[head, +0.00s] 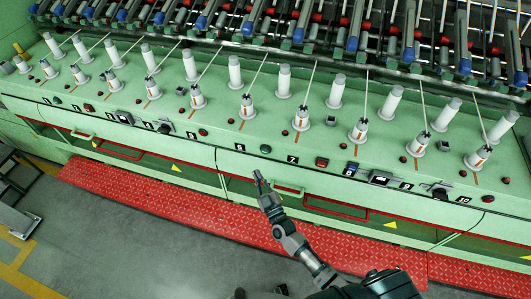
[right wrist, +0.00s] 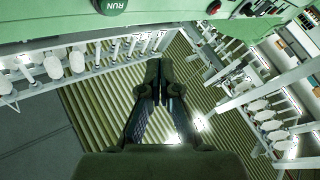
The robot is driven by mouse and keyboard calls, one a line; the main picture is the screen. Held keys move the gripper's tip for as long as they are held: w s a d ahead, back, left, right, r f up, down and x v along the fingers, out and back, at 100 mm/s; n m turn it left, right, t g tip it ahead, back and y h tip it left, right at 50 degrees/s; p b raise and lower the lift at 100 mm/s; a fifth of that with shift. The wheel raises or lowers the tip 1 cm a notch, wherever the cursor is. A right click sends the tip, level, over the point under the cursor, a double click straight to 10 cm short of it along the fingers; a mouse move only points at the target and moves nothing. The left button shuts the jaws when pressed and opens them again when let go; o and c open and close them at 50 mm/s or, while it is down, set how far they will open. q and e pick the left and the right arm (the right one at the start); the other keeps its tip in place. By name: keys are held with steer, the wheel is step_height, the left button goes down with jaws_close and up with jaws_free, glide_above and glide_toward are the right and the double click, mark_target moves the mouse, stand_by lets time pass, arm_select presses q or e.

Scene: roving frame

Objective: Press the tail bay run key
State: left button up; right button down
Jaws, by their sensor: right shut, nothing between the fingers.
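A round dark-green key (head: 265,149) sits on the green machine's front panel in the head view, between number plates 6 and 7. A round dark key marked RUN (right wrist: 112,5) is cut off by the top edge of the right wrist view. Another green key (head: 57,101) sits at the far left of the panel. I cannot tell which key the tail bay's is. My right gripper (head: 258,175) is shut and empty, just in front of the panel's lower edge near plate 6, apart from the keys. Its fingers also show in the right wrist view (right wrist: 158,75). My left gripper is not in view.
A red stop-like key (head: 321,162) and a switch box (head: 379,178) lie further right on the panel. White bobbins on spindles (head: 235,73) stand behind the keys. A red tread plate (head: 150,195) runs along the machine's foot. The grey floor (head: 110,240) in front is open.

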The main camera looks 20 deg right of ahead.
mark_target(265, 150)
steer(key=w+d+b, duration=0.3)
steer(key=w+d, duration=0.1)
steer(key=w, duration=0.2)
steer(key=shift+a, duration=0.25)
stand_by(0.4)
steer(key=shift+d, duration=0.2)
steer(key=shift+w, duration=0.15)
stand_by(0.6)
steer(key=shift+w+d, duration=0.15)
steer(key=shift+w, duration=0.05)
